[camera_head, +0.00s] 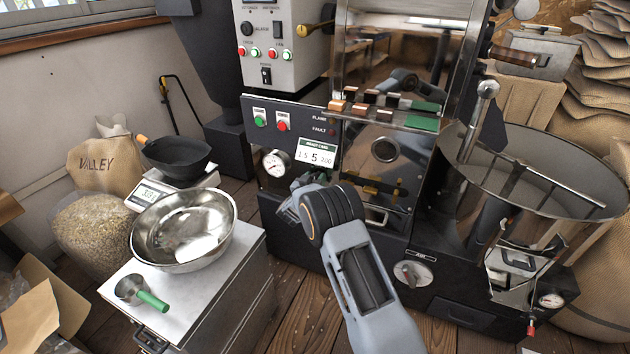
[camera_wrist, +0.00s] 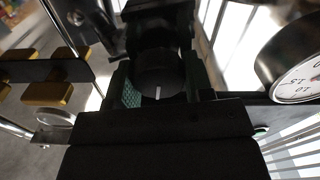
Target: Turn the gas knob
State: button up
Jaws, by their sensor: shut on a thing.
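The gas knob (camera_wrist: 158,75) is a dark round knob with a short white mark, seen in the wrist view. My gripper (camera_wrist: 160,88) is shut on it, with a green-padded finger on each side. The mark lies between the fingers and points towards the bottom of the picture. In the head view my gripper is mostly hidden by my wrist, at the roaster's front panel (camera_head: 345,205). The gas knob cannot be made out there. A white pressure gauge (camera_head: 276,163) is close by and also shows in the wrist view (camera_wrist: 300,75).
A roast card (camera_head: 315,154) hangs above my wrist. Another knob (camera_head: 412,273) sits lower right on the roaster. A round cooling tray (camera_head: 535,175) stands at the right. A white cabinet (camera_head: 200,300) at the left bears a metal bowl (camera_head: 185,228) and a green-handled scoop (camera_head: 135,290).

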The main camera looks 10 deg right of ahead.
jog(key=m+b, duration=0.4)
jog(key=m, duration=0.1)
jog(key=shift+s+d+f, duration=0.1)
jog(key=shift+f, duration=0.1)
jog(key=m+b, duration=0.3)
jog(key=m, duration=0.1)
jog(key=shift+f+m+b, duration=0.1)
jog(key=shift+m+b, duration=0.2)
jog(key=shift+m, duration=0.1)
jog(key=m+b, duration=0.4)
jog(key=m, duration=0.1)
jog(key=shift+s+d+b, duration=0.1)
jog(key=shift+d+b, duration=0.05)
jog(key=shift+b, duration=0.15)
jog(key=shift+m+b, duration=0.8)
jog(key=shift+m, duration=1.2)
jog(key=o, duration=0.9)
